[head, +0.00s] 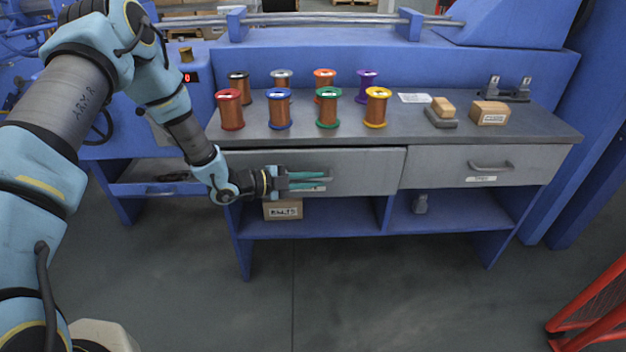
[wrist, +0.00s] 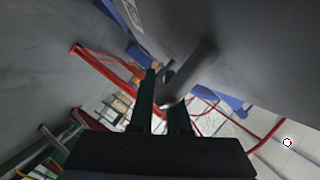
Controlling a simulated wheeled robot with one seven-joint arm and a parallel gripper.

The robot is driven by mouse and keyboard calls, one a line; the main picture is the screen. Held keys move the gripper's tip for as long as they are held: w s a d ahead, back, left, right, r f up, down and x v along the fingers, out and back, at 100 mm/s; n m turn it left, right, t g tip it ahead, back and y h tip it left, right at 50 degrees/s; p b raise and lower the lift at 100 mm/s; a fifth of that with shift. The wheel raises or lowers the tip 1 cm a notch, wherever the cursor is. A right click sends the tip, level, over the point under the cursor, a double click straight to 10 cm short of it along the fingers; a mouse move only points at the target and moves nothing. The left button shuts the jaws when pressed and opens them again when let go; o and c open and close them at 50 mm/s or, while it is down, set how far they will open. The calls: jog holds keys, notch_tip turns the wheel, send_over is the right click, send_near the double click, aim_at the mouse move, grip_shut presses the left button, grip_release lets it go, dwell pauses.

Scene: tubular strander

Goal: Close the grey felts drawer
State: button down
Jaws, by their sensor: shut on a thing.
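Two grey drawers sit under the bench top. My gripper (head: 322,180) is at the front of the left grey drawer (head: 370,172), its fingers pointing right along the front. In the wrist view, the fingers (wrist: 162,90) are shut on a grey bar handle (wrist: 190,72). The left drawer front seems to stand slightly forward of the right one; its inside is not visible. The right grey drawer (head: 530,166) has a bar handle (head: 491,166) and looks flush. Both labels are too small to read, so I cannot tell which is the felts drawer.
Several wire spools (head: 328,108) stand on the grey bench top (head: 420,140) with wooden blocks (head: 490,113). A red frame (head: 590,318) stands at lower right. The floor in front is clear.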

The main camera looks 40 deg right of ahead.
jog(key=shift+w+d+b, duration=0.8)
jog(key=shift+w+d, duration=0.15)
jog(key=shift+w, duration=0.3)
jog(key=c, duration=0.9)
grip_release()
jog(key=v, duration=1)
jog(key=shift+a+r, duration=0.1)
jog(key=shift+a, duration=0.3)
